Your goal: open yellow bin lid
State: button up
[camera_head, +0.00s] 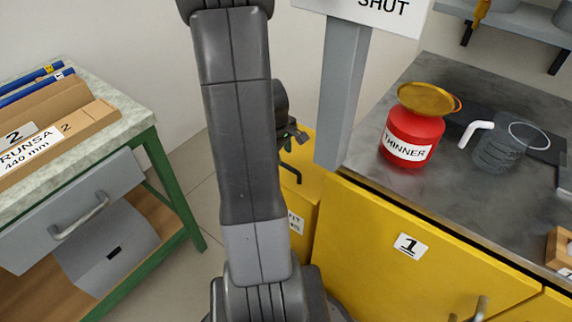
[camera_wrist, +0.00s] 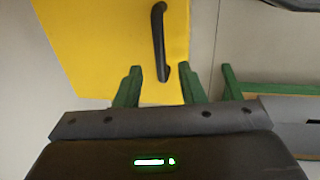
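The yellow bin (camera_head: 303,233) stands on the floor beside the yellow cabinet, partly hidden behind my arm. Its yellow lid (camera_head: 311,178) appears flat on top, seemingly closed. In the wrist view the yellow lid (camera_wrist: 90,35) fills the upper left and middle, with a dark bar handle (camera_wrist: 158,42) near its right side. My gripper (camera_wrist: 159,70) has its two green fingers spread apart with nothing between the tips. The handle's near end lies between and beyond the fingertips in the picture; I cannot tell the height gap. In the head view my gripper (camera_head: 297,155) is over the lid, partly hidden by my arm.
A grey post (camera_head: 343,95) with a sign rises behind the bin. A green-framed bench (camera_head: 180,190) stands left, with floor between.

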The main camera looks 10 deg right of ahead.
aim_at(285, 164)
jog(key=f, duration=0.3)
jog(key=f+b, duration=0.1)
jog(key=shift+w+d+f, duration=0.3)
jog(key=shift+w+f, duration=0.05)
jog(key=shift+f, duration=0.05)
grip_shut()
